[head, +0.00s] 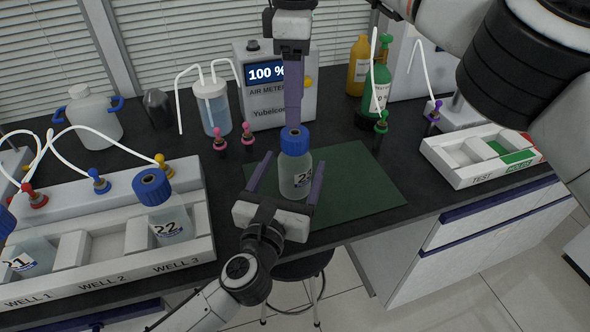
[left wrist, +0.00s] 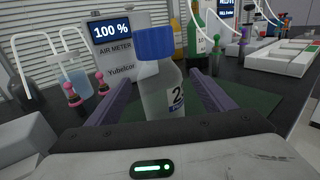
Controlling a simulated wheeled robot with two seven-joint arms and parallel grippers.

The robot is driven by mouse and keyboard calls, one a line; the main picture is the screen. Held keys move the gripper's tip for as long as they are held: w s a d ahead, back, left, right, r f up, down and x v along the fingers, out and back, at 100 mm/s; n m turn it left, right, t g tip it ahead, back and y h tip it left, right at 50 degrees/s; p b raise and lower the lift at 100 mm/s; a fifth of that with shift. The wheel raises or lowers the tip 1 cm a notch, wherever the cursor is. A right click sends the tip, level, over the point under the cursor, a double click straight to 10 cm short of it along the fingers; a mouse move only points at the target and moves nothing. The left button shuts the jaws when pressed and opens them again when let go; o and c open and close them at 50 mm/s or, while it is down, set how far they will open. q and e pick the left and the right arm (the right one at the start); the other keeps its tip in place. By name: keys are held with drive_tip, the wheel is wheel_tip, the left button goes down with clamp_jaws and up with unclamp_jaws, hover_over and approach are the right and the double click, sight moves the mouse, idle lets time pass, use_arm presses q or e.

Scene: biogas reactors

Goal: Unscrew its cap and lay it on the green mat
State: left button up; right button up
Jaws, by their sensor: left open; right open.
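A clear bottle (head: 296,178) with a blue cap (head: 294,140) stands upright on the green mat (head: 355,190); its label is partly hidden. My left gripper (head: 287,178) is open low around the bottle body, one finger on each side, with gaps visible. In the left wrist view the bottle (left wrist: 163,95) and its blue cap (left wrist: 155,43) stand between the open fingers. My right gripper (head: 293,112) comes down from above, pointing at the cap. It is open, though its fingers look lined up from this side. The cap is on the bottle.
A white rack (head: 110,275) at left holds bottle 22 (head: 168,222) and bottle 21 (head: 28,258), with tubes and clamps behind. The air meter (head: 270,85) stands behind the mat. A test tray (head: 480,155) is at right. The mat's right side is bare.

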sight(295, 133)
use_arm(q)
drive_tip(key=shift+x, duration=1.3)
clamp_jaws()
use_arm(e)
drive_tip(key=shift+f, duration=4)
